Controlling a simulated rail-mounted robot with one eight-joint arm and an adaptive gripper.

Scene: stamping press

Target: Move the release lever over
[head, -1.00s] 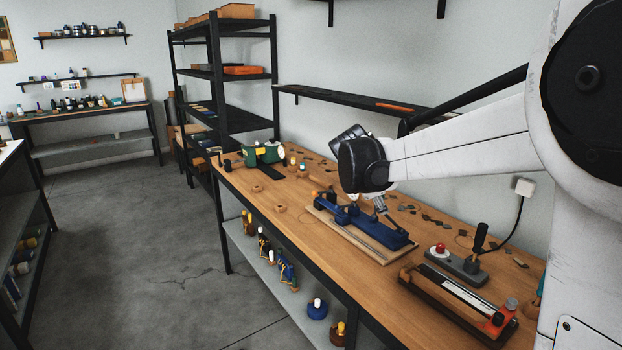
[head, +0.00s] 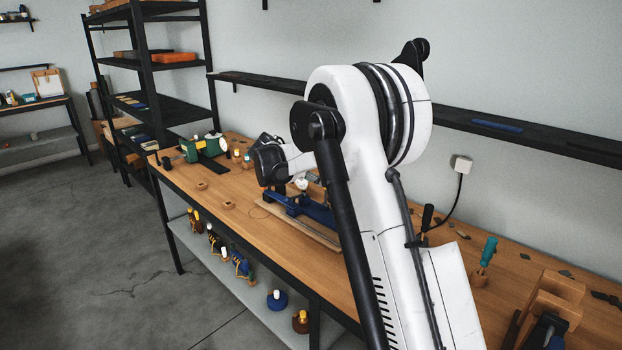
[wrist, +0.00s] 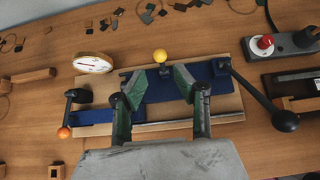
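The blue press fixture (wrist: 219,92) sits on a light wooden board (wrist: 232,113) on the bench; it also shows in the head view (head: 318,212), partly behind my arm. In the wrist view it has an orange-knobbed lever (wrist: 67,115) at left, a yellow ball knob (wrist: 160,56) at the back middle and a long black lever (wrist: 256,94) with a black ball at right. I cannot tell which is the release lever. My gripper (wrist: 162,80) is open and empty over the fixture, its fingertips apart with the yellow knob beyond them in the picture.
A round dial (wrist: 93,63) lies back left. A control box (wrist: 290,45) with a red button (wrist: 265,43) and the dark base of another fixture (wrist: 290,80) stand at right. Small dark scraps (wrist: 150,14) lie along the back. Bench wood in front left is mostly clear.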

